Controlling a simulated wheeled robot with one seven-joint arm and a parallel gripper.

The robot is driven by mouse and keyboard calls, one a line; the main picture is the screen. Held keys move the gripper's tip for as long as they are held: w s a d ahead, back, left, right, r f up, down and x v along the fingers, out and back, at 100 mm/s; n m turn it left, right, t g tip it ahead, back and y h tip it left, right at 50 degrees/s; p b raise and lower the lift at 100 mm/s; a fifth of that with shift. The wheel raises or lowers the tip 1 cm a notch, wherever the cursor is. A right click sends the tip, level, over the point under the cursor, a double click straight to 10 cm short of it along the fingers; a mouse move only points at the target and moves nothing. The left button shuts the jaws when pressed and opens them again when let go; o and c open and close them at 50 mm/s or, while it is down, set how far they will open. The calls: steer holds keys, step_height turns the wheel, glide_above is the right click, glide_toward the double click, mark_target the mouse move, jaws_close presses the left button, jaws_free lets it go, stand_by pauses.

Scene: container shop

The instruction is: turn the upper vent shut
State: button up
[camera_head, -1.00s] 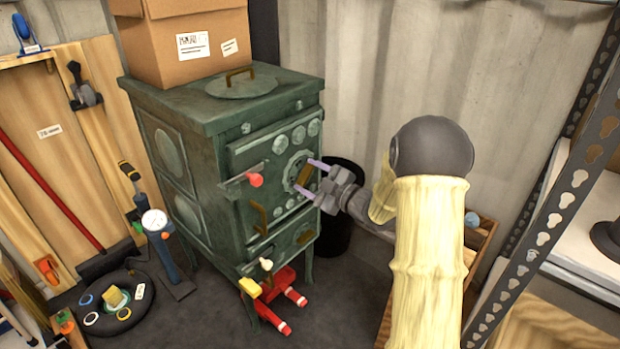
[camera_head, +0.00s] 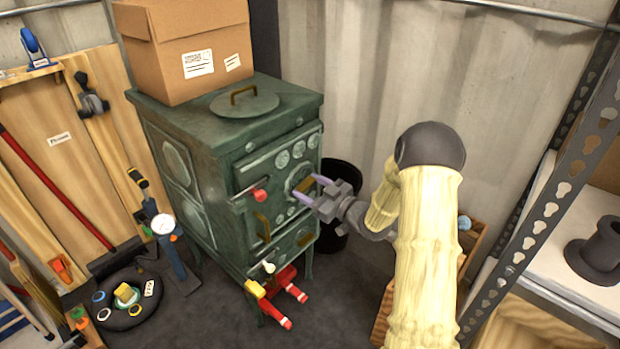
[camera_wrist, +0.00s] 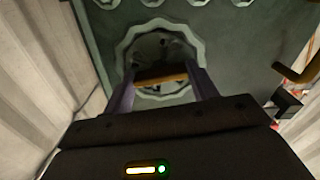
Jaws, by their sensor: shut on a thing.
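The green stove (camera_head: 205,165) stands against the container wall. The upper vent is a scalloped round disc (camera_wrist: 122,50) on the stove's front, with a brass bar handle (camera_wrist: 160,74) across it. My gripper (camera_head: 314,188) reaches the vent from the right. In the wrist view the fingers of my gripper (camera_wrist: 161,82) stand at both ends of the brass bar and are shut on it. Dark openings show behind the bar; part of the disc's lower side is hidden by my gripper.
A red-knobbed lever (camera_head: 260,195) sticks out left of the vent. Red and yellow tools (camera_head: 285,290) lie at the stove's foot. A black bin (camera_head: 340,180) stands behind my gripper. A cardboard box (camera_head: 190,50) sits on the stove; a metal shelf (camera_head: 540,200) stands at right.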

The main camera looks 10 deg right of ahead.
steer(key=shift+m+p, duration=1.1)
steer(key=shift+m, duration=0.1)
steer(key=shift+f, duration=0.1)
steer(key=o, duration=1)
steer(key=shift+s, duration=0.15)
steer(key=p+v, duration=0.4)
steer(key=v, duration=1.3)
steer(key=shift+d, duration=0.1)
